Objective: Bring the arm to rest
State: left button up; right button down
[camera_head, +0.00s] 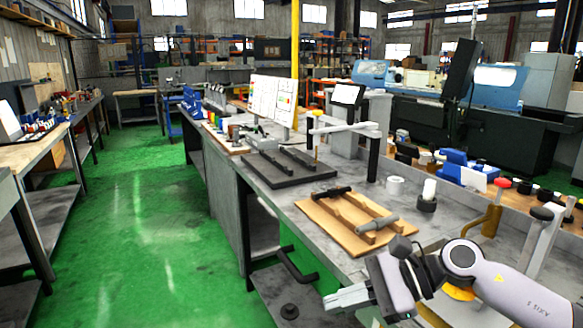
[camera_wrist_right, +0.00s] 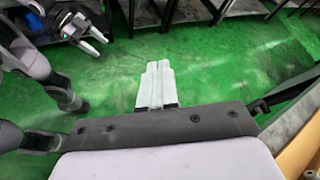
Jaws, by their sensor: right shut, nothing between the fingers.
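My right gripper (camera_head: 345,298) hangs over the green floor in front of the long workbench, at the lower right of the head view. Its two pale fingers lie together, shut and empty, in the right wrist view (camera_wrist_right: 155,84). My right arm comes in from the lower right, bent at the wrist, near the bench's front edge. My left gripper (camera_wrist_right: 88,32) shows small at the upper left of the right wrist view, over the floor. Its fingers look apart, with nothing seen between them. It is outside the head view.
The green floor (camera_head: 150,230) to the left is clear.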

jog(key=s+a+m+t+y, duration=0.25)
jog(key=a+m+y, duration=0.25)
jog(key=m, duration=0.3)
jog(key=s+d+f+m+t+h, duration=0.1)
jog(key=d+f+m+t+h, duration=0.5)
jog(key=m, duration=1.1)
jog(key=s+d+f+m+t+h, duration=0.3)
jog(key=f+m+t, duration=0.45)
jog(key=m, duration=0.95)
jog(key=s+d+f+m+g+h, duration=0.3)
jog(key=s+d+f+m, duration=0.1)
jog(key=s+f+m, duration=0.2)
jog(key=s+d+f+m+g+h, duration=0.3)
jog(key=s+f+m, duration=0.3)
jog(key=f+m, duration=0.2)
jog(key=shift+s+d+f+g+h, duration=0.3)
jog(key=shift+s+d+f+h, duration=0.1)
jog(key=shift+d+f, duration=0.25)
